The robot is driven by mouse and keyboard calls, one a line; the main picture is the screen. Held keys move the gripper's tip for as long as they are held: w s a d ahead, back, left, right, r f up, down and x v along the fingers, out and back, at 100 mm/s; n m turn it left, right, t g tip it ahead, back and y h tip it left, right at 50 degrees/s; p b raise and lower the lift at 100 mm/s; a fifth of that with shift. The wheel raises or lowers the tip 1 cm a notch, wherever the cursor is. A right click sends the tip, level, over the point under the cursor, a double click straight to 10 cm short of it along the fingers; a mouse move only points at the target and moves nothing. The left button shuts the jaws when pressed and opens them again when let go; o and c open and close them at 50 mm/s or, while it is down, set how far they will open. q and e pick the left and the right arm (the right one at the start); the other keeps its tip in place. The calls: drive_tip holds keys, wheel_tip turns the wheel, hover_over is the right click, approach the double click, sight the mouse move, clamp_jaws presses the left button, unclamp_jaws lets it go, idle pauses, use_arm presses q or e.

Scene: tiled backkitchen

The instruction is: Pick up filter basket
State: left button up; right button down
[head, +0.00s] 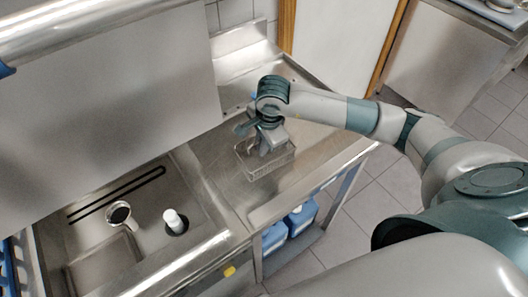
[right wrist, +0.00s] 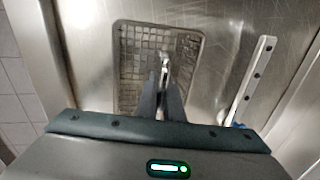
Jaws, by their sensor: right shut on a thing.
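The filter basket (head: 283,160) is a shallow wire-mesh tray on the steel counter, right of the sink. In the right wrist view its mesh floor (right wrist: 133,70) lies beneath my fingers. My right gripper (head: 268,149) reaches down into the basket from above. In the right wrist view its fingers (right wrist: 164,72) are together on a thin upright metal part that seems to be the basket's handle. I cannot tell whether the basket is lifted off the counter. My left gripper is not in view.
The sink basin (head: 95,255) on the left holds a round drain part (head: 118,214) and a white-topped cylinder (head: 173,220). A steel hood panel (head: 110,95) stands above it. Blue canisters (head: 300,217) stand under the counter.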

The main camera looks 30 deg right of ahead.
drive_tip(key=shift+r, duration=0.1)
drive_tip(key=shift+r+b, duration=0.4)
drive_tip(key=shift+b, duration=0.05)
wheel_tip(320, 180, up, 3)
drive_tip(key=shift+d+b, duration=0.15)
drive_tip(key=shift+b, duration=0.85)
drive_tip(key=s+d+r+b, duration=0.5)
drive_tip(key=d+r, duration=0.2)
drive_tip(key=d, duration=0.3)
drive_tip(key=shift+s, duration=0.2)
